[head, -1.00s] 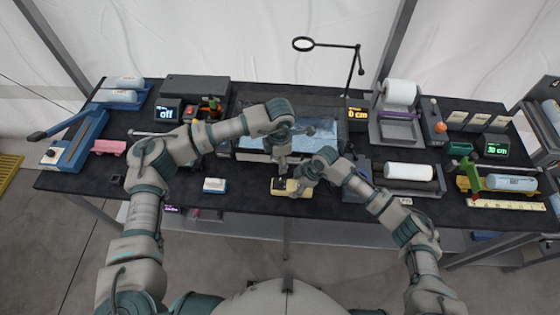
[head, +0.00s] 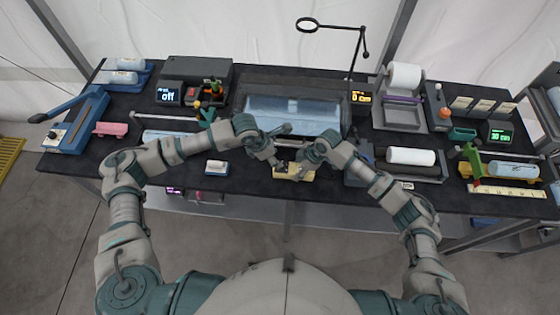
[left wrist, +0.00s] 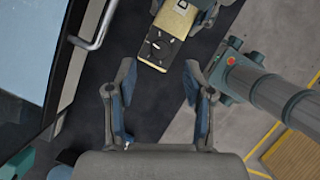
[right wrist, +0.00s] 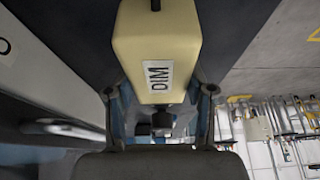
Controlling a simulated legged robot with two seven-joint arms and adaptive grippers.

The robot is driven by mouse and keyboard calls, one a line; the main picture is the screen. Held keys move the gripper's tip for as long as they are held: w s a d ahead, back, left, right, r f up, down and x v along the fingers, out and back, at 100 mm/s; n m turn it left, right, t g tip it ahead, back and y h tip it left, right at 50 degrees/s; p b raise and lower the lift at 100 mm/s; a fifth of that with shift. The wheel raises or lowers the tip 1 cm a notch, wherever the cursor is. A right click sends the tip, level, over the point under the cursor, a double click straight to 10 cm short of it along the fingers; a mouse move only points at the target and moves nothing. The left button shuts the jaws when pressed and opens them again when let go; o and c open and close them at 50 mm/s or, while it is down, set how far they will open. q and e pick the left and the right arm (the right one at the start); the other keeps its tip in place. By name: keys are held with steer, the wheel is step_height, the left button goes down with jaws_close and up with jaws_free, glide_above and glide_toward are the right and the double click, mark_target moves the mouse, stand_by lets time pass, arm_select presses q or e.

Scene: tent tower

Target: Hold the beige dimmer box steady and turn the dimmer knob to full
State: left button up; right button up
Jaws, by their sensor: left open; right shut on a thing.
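The beige dimmer box (head: 300,173) is at the table's front edge, in the middle of the head view. My right gripper (right wrist: 158,95) is shut on one end of it; the box's "DIM" label faces the right wrist camera. In the left wrist view the box (left wrist: 183,17) shows its dark dial face with pale marks and the dimmer knob (left wrist: 158,44) at the end towards my left gripper. My left gripper (left wrist: 160,70) is open and empty, its fingertips short of the dial and apart from it. The knob's setting is too small to read.
A blue-windowed case (head: 292,112) stands close behind the box. A small white-topped block (head: 216,168) lies to the left. A roller with white roll (head: 410,156) is to the right. Beyond the front edge is open floor.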

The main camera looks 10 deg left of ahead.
arm_select(q)
steer(key=x, duration=0.5)
steer(key=shift+d, duration=0.2)
steer(key=shift+f, duration=0.3)
steer(key=shift+a, duration=0.1)
steer(key=shift+w, duration=0.1)
jaws_close()
